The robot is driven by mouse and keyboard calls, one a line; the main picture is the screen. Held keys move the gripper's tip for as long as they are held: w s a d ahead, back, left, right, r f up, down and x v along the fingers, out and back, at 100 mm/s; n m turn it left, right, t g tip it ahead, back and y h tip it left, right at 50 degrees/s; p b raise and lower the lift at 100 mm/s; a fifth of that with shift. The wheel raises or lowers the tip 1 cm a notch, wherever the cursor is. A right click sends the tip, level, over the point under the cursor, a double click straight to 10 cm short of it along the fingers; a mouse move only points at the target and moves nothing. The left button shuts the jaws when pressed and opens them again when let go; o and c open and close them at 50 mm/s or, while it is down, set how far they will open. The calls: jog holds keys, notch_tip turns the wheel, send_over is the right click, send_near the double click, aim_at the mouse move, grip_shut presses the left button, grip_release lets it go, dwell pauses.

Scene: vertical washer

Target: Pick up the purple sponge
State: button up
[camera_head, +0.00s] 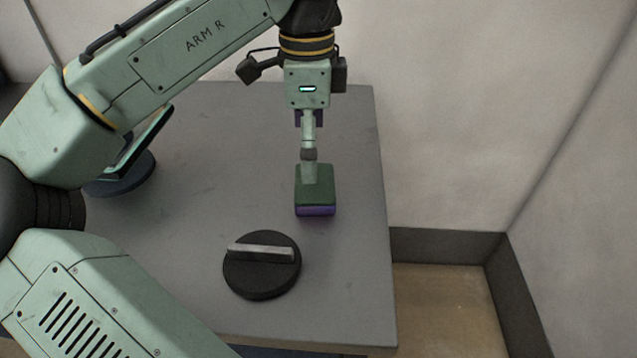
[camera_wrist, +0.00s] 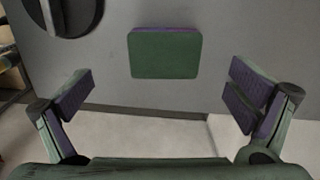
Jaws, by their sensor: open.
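The purple sponge (camera_head: 316,211) lies on the grey table, with a dark green top and a purple lower layer. In the wrist view the sponge (camera_wrist: 165,54) shows its green top with a thin purple edge, ahead of and between the open fingers. My gripper (camera_head: 309,165) points down at the sponge in the head view, and its finger overlaps the far part of the sponge there. In the wrist view my gripper (camera_wrist: 165,95) is wide open with nothing between its fingers. I cannot tell the exact height of the fingertips over the table.
A round black knob-like object with a silver bar (camera_head: 262,266) stands on the grey table (camera_head: 330,300), near and left of the sponge. Another dark round object (camera_head: 120,182) is at the left, partly behind my arm. The table's right edge is close to the sponge, with white walls beyond.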

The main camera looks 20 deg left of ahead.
aim_at(315, 189)
jog(key=f, duration=0.4)
jog(key=f+p, duration=0.1)
jog(key=f, duration=0.1)
jog(key=shift+w+d+f, duration=0.2)
jog(key=shift+w, duration=0.2)
jog(key=c, duration=0.7)
